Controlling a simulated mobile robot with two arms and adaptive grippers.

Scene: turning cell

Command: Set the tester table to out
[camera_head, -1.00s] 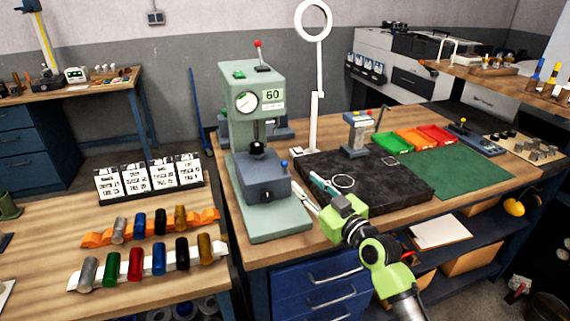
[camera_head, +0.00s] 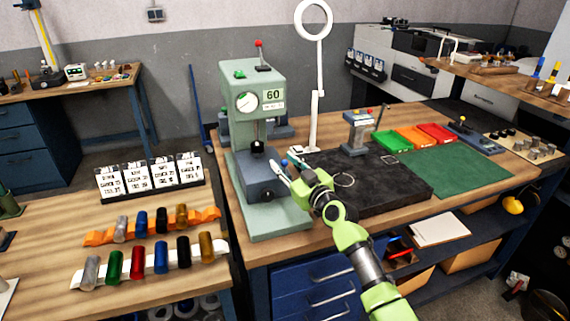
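The tester (camera_head: 242,92) is a pale green column machine with a dial and a "60" label, standing on the bench. Its table (camera_head: 255,178) is a blue-grey block low on the front, under the spindle, with a dark round anvil (camera_head: 257,147) on top. A small blue knob (camera_head: 284,162) stands at the table's right side. My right gripper (camera_head: 285,167) is at this knob, its fingers apart on either side of it in the picture. I cannot tell whether they touch it. The gripper hides part of the table's right side. My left gripper is not in view.
A white lamp post (camera_head: 319,80) stands behind. Several coloured cylinders rest on racks (camera_head: 150,266) on the left table.

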